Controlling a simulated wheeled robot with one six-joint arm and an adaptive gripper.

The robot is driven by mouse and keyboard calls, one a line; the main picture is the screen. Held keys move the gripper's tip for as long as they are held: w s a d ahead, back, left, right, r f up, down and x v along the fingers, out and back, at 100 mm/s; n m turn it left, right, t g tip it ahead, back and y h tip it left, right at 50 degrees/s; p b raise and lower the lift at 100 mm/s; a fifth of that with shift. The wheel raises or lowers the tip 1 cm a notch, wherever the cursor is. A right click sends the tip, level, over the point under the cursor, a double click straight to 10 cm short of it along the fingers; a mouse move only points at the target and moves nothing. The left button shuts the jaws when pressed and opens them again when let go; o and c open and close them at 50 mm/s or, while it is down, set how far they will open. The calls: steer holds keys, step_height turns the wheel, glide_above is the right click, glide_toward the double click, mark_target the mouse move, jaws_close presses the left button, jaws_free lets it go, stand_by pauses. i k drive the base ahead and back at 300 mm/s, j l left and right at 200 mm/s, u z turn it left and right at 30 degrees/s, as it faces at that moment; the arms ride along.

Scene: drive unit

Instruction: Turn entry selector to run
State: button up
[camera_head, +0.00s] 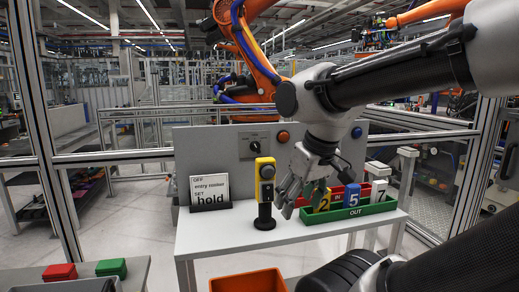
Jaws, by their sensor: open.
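A dark rotary knob (255,146) sits on a pale plate on the upright grey panel (215,150) behind the table. Its markings and pointer are too small to read. A yellow control box (265,178) on a short black post stands at the table's front, with a round dark control on its face. I cannot tell which of these is the entry selector. My gripper (296,192) is open and points down just right of the yellow box, in front of the bins. I see no contact with either control, and nothing shows between its fingers.
A green OUT tray (350,212) with numbered blocks lies close right of my gripper. An orange bin (248,281) stands below.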

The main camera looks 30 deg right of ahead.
mark_target(255, 146)
steer(key=l+u, duration=0.15)
steer(key=l, duration=0.2)
steer(key=k+l+u, duration=0.15)
steer(key=l, duration=0.2)
steer(key=k+l+u, duration=0.15)
steer(key=l, duration=0.15)
steer(key=l+u, duration=0.15)
steer(key=l, duration=0.2)
steer(key=k, duration=0.05)
